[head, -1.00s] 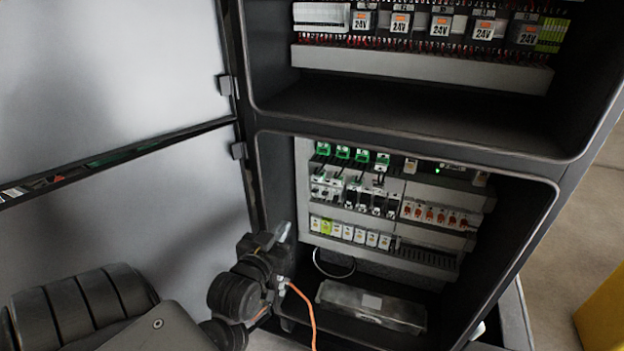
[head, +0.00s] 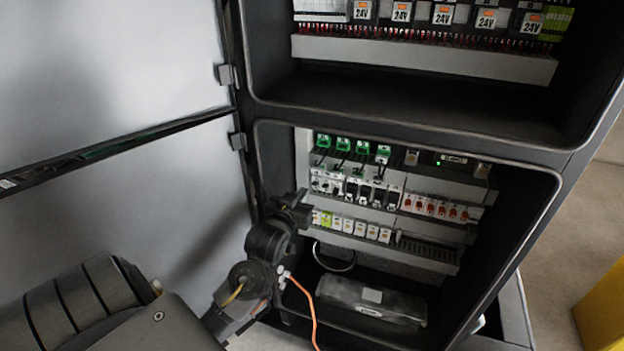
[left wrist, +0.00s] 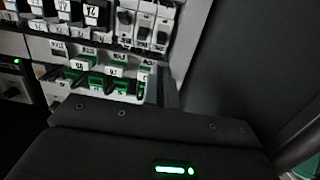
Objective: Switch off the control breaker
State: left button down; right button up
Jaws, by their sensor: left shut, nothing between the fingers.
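The open lower cabinet bay holds rows of breakers. A row of white and black breakers (head: 357,190) sits below several green-topped devices (head: 343,144). The frames do not show clearly which one is the control breaker. My left gripper (head: 299,203) is shut and empty at the left edge of the bay, just left of the breaker rows; I cannot tell if it touches anything. In the left wrist view, the gripper's dark finger (left wrist: 168,90) points toward the panel, beside the green devices (left wrist: 97,82). Breakers with black toggles (left wrist: 143,28) show above it there. My right gripper is not in view.
An open grey door (head: 120,215) stands left of the bay. A row of orange-marked modules (head: 433,207) sits at right. A dark box (head: 371,300) lies on the bay floor. The upper bay (head: 420,60) holds 24V units. An orange cable hangs near my arm.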

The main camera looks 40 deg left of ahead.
aim_at(313, 182)
pick_arm(q)
jog(key=r+p+x, duration=0.1)
jog(key=x, duration=0.7)
jog(key=shift+f, duration=0.45)
jog(key=shift+d, duration=0.1)
